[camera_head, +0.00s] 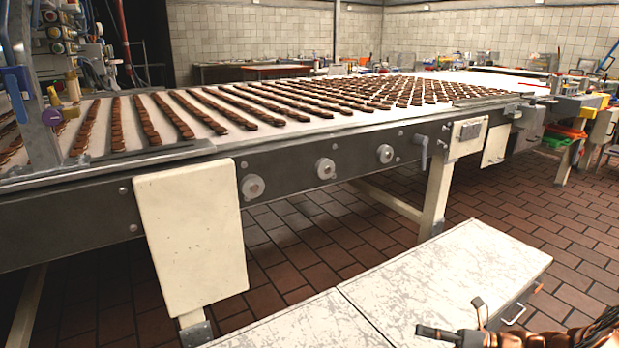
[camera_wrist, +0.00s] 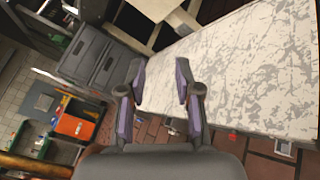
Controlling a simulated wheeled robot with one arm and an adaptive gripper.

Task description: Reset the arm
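My gripper (camera_wrist: 159,80) is open in the wrist view, with its two purple-grey fingers apart and nothing between them. In the head view, my gripper (camera_head: 448,316) shows at the bottom right, in front of the near edge of a scuffed white worktop (camera_head: 440,268). The rest of my arm is mostly cut off by the lower right corner. In the wrist view, the worktop (camera_wrist: 240,70) lies to the right of the fingers, and the picture is tilted. I cannot tell how far the gripper is from the worktop.
A long conveyor (camera_head: 290,165) carries rows of brown biscuits across the head view. A cream panel (camera_head: 190,235) hangs on its near side. Brown tiled floor (camera_head: 520,212) is open at the right. Grey cabinets (camera_wrist: 98,58) and an orange box (camera_wrist: 75,127) show left in the wrist view.

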